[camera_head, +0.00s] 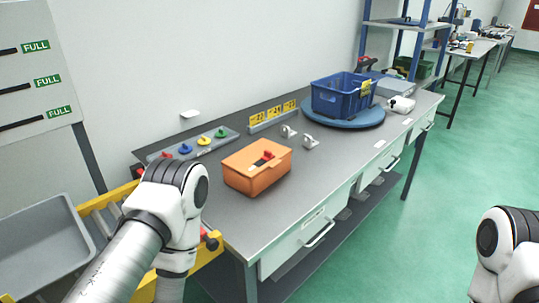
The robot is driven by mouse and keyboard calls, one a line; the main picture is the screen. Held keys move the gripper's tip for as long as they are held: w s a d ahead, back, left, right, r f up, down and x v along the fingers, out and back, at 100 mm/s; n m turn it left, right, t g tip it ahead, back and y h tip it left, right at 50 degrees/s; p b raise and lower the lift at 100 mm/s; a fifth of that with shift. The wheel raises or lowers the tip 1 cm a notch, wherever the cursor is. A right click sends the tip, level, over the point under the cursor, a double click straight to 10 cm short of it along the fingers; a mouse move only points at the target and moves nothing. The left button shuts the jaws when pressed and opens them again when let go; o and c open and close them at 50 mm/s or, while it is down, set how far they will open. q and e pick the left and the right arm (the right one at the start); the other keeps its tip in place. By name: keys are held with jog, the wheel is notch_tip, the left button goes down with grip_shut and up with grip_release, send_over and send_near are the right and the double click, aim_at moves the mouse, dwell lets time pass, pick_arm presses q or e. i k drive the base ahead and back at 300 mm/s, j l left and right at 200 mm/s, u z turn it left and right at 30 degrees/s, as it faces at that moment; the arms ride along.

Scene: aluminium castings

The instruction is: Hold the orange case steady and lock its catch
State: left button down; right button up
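The orange case (253,178) sits closed on the grey workbench (330,155), near its front left part. A red and black catch (265,157) shows on top of the case; I cannot tell whether it is locked. My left arm is bent at the lower left, beside the bench's left end and apart from the case. Its gripper cannot be made out. Only a piece of my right arm shows at the lower right edge, off the bench; its gripper is out of the picture. Nothing of mine touches the case.
A board with red, blue, yellow and green knobs (203,141) lies behind the case. Two small white fittings (309,142) stand to its right. A blue crate (341,97) stands on a round blue turntable (350,121). A yellow cart frame (207,257) adjoins the bench's left end.

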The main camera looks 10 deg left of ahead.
aim_at(268, 155)
jog(key=i+l, duration=0.25)
jog(key=l, duration=0.15)
jog(key=i+l, duration=0.25)
jog(key=l, duration=0.15)
jog(key=i+l, duration=0.25)
jog(key=l, duration=0.2)
jog(key=l+u, duration=0.1)
jog(key=u, duration=0.35)
jog(key=i+l+u, duration=0.1)
jog(key=u, duration=0.4)
jog(key=l+u, duration=0.25)
jog(key=u, duration=0.2)
